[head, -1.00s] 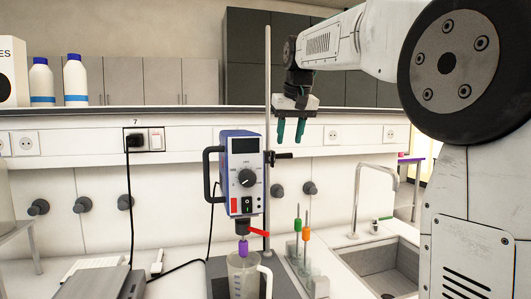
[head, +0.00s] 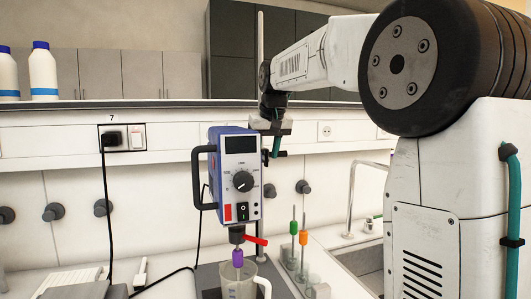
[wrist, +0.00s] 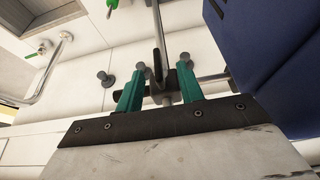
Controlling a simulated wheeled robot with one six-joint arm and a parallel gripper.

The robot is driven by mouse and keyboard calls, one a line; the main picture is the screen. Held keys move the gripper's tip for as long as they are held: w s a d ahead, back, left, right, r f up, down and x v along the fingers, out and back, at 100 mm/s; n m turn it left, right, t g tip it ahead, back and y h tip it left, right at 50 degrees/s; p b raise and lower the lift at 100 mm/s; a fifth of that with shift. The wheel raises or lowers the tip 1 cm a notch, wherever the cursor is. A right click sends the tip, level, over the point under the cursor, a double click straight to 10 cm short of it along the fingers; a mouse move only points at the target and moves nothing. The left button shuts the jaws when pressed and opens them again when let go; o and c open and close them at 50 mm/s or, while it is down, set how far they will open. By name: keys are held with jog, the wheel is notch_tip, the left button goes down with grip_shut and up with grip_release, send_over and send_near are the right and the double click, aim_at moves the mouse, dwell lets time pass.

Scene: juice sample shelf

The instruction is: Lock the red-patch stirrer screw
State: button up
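The blue stirrer (head: 234,175) with a red patch on its front hangs on an upright metal rod (head: 260,38). A dark clamp screw (head: 283,154) sticks out to the right of the rod, partly hidden by the stirrer and a finger. My gripper (head: 271,146) is beside the stirrer's upper right, at the clamp. In the wrist view, my gripper's (wrist: 159,88) two teal fingers are apart. The rod and dark clamp parts (wrist: 158,88) show between and beyond the fingers; I cannot tell whether they touch. The blue housing (wrist: 275,60) is close on the right.
A purple coupling (head: 238,257) and red lever (head: 256,240) sit below the stirrer, over a clear jug (head: 238,283). Green and orange stirring rods (head: 303,237) stand to the right, near a sink tap (head: 352,195). Grey wall knobs (head: 303,187) are behind.

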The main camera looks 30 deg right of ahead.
jog(key=shift+w+f, duration=0.1)
jog(key=shift+f, duration=0.2)
grip_shut()
